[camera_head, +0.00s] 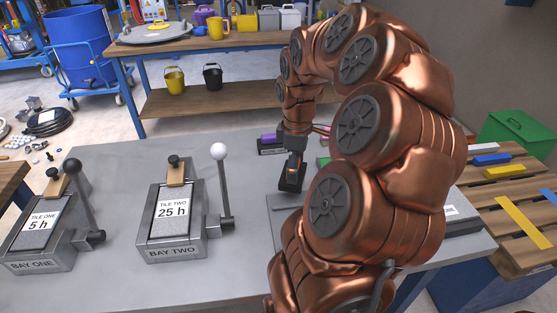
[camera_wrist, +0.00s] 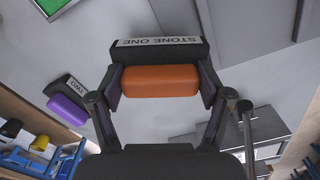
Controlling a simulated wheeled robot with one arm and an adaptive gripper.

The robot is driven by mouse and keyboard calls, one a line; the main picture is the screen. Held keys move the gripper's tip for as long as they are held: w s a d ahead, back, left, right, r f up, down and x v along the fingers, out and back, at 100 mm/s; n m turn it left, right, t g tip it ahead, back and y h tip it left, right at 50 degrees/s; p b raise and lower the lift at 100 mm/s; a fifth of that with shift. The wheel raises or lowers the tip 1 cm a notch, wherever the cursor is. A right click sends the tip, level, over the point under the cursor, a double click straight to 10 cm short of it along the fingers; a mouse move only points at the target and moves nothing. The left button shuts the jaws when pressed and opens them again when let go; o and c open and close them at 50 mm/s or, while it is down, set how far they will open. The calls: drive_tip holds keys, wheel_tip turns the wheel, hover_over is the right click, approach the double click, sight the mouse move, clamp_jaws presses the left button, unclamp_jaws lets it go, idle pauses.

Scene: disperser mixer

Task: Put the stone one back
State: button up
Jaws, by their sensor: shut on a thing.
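Stone one (camera_wrist: 160,50) is a dark block labelled STONE ONE with an orange grip (camera_wrist: 160,82). My gripper (camera_wrist: 160,84) is shut on the orange grip, one finger on each side. In the head view my gripper (camera_head: 294,168) points down over the grey bench, with the dark stone (camera_head: 291,184) under it. I cannot tell whether the stone touches the bench. Another stone with a purple grip (camera_head: 268,139) stands behind it; in the wrist view this purple grip (camera_wrist: 68,109) is at left, its label reading TWO.
Bay one (camera_head: 42,232) holds a tile marked 5 h, beside a black-knobbed lever (camera_head: 82,190). Bay two (camera_head: 172,222) holds a tile marked 25 h, beside a white-knobbed lever (camera_head: 222,180). My arm hides much of the bench's right side. The bench's front middle is clear.

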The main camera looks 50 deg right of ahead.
drive_tip(key=w+d, duration=0.1)
drive_tip(key=w, duration=0.4)
drive_tip(key=w+d+p, duration=0.1)
drive_tip(key=w, duration=0.1)
drive_tip(key=shift+w+d+f, duration=0.2)
drive_tip(key=shift+d+f, duration=0.15)
drive_tip(key=shift+f+p, duration=0.35)
drive_tip(key=shift+f, duration=1.4)
drive_tip(key=shift+f, duration=0.2)
drive_tip(key=o, duration=1.1)
drive_tip(key=shift+c, duration=0.2)
drive_tip(key=shift+r, duration=0.15)
wheel_tip(320, 180, up, 12)
drive_tip(key=b, duration=0.1)
